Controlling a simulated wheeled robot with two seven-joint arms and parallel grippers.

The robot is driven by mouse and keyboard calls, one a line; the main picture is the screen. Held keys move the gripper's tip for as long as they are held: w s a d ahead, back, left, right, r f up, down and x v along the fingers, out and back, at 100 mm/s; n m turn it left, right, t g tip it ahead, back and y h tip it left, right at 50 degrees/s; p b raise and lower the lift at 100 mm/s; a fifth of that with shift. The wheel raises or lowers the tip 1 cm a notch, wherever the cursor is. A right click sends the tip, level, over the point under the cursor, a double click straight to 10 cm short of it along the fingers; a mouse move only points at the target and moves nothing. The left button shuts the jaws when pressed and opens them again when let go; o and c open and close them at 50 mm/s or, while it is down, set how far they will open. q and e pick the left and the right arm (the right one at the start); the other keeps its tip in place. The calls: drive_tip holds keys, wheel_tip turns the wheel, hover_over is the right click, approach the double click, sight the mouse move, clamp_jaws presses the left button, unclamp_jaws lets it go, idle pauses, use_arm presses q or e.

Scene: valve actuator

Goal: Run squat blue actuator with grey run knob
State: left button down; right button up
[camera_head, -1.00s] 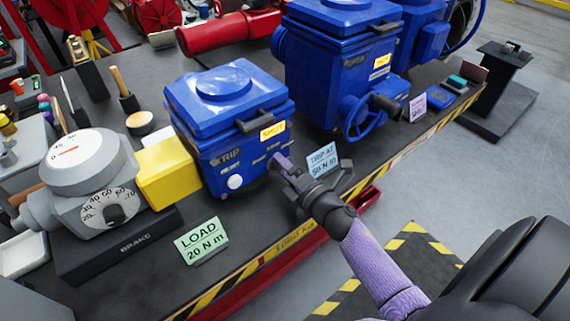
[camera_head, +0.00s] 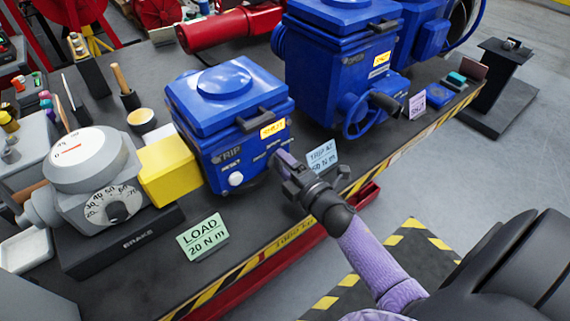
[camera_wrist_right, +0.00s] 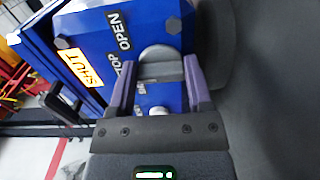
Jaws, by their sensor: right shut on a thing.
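The squat blue actuator (camera_head: 225,110) stands on the bench, with a yellow SHUT label (camera_head: 272,128) and a white round button (camera_head: 236,179) on its front. My right gripper (camera_head: 280,163) reaches its front from the lower right. In the right wrist view, the purple fingers of my right gripper (camera_wrist_right: 158,85) are shut on the grey run knob (camera_wrist_right: 160,66), below the words STOP and OPEN. In the head view the gripper hides the knob. My left gripper is not in view.
A grey brake unit with dial (camera_head: 95,180) joins the actuator through a yellow block (camera_head: 168,172). A green LOAD card (camera_head: 203,238) and a blue TRIP AT card (camera_head: 322,158) stand near the striped bench edge. A taller blue actuator (camera_head: 335,70) stands behind right.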

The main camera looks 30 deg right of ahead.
drive_tip(key=o, duration=1.3)
drive_tip(key=s, duration=0.6)
drive_tip(key=s+p, duration=0.1)
drive_tip(key=s, duration=0.3)
drive_tip(key=shift+d, duration=0.4)
